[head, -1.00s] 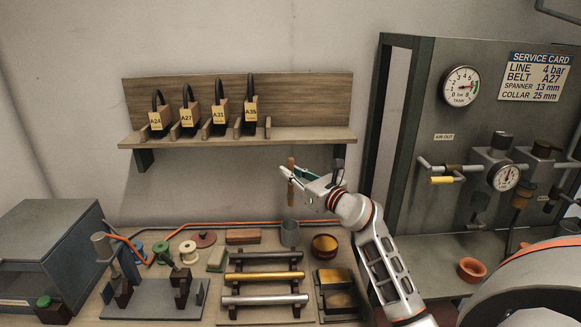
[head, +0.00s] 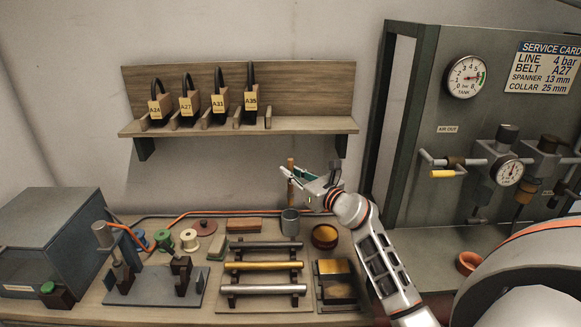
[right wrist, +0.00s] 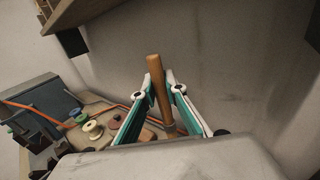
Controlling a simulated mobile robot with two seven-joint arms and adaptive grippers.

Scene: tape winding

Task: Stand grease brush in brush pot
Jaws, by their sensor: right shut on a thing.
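The grease brush shows as an upright wooden handle (head: 291,166), held in my right gripper (head: 290,174). In the right wrist view the handle (right wrist: 154,68) stands between the two fingers of the gripper (right wrist: 162,90), tilted a little in that picture. The brush pot (head: 290,224) is a small grey cup on the bench, right below the brush in the head view. The brush's lower end is close to the pot's rim; I cannot tell whether it is inside. The bristles are not clearly visible. My left gripper is not in view.
A brown round bowl (head: 324,237) stands just right of the pot. A rack of metal bars (head: 264,267) lies in front, a brick-like block (head: 244,226) to the left. The tool shelf (head: 240,127) is on the wall above. Spools and an orange hose lie further left.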

